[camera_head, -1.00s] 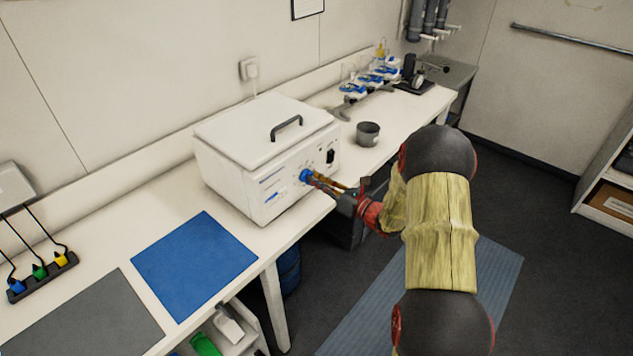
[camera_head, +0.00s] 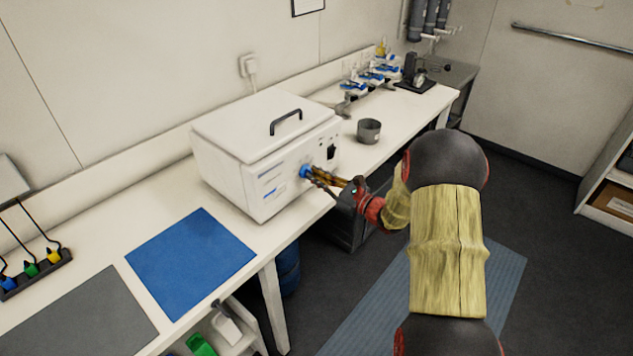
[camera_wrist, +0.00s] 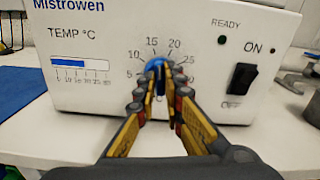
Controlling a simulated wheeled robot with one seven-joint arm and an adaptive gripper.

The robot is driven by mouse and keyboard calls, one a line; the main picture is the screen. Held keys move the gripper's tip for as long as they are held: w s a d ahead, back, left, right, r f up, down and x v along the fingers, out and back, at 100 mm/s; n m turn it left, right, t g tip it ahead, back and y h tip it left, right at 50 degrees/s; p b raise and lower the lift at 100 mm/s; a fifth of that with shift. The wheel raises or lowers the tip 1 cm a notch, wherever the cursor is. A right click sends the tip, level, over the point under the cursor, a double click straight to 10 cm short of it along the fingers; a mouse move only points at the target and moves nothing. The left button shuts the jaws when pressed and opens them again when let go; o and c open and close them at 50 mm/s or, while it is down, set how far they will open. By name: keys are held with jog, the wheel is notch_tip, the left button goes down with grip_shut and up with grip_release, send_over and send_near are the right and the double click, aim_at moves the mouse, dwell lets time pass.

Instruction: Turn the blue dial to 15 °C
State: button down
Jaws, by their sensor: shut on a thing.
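The white incubator box (camera_head: 225,170) stands on the bench, with its lid closed. Its blue dial (camera_head: 305,172) is on the front panel; in the wrist view the dial (camera_wrist: 156,63) is ringed by numbers from 5 upward, with 15 and 20 above it. My gripper (camera_head: 314,175) is shut on the dial, one finger on each side. The fingers hide most of the dial, and I cannot read its pointer. Left of it, under "TEMP °C", a bar display (camera_wrist: 82,64) is partly filled with blue, ending around the middle of its scale.
A black power switch (camera_wrist: 239,80) and a dark green READY lamp (camera_wrist: 222,40) are right of the dial. A grey cup (camera_head: 369,131) stands on the bench beside the box. A blue mat (camera_head: 190,262) lies to the left. The floor along the bench is partly covered by a mat (camera_head: 370,310).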

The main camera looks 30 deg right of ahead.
jog(key=shift+f+n+b, duration=0.1)
jog(key=shift+n+b, duration=0.65)
jog(key=shift+n, duration=0.35)
jog(key=c, duration=1.9)
grip_release()
jog(key=shift+s, duration=0.1)
jog(key=v, duration=1.1)
jog(key=shift+s+d, duration=0.15)
jog(key=shift+s, duration=0.25)
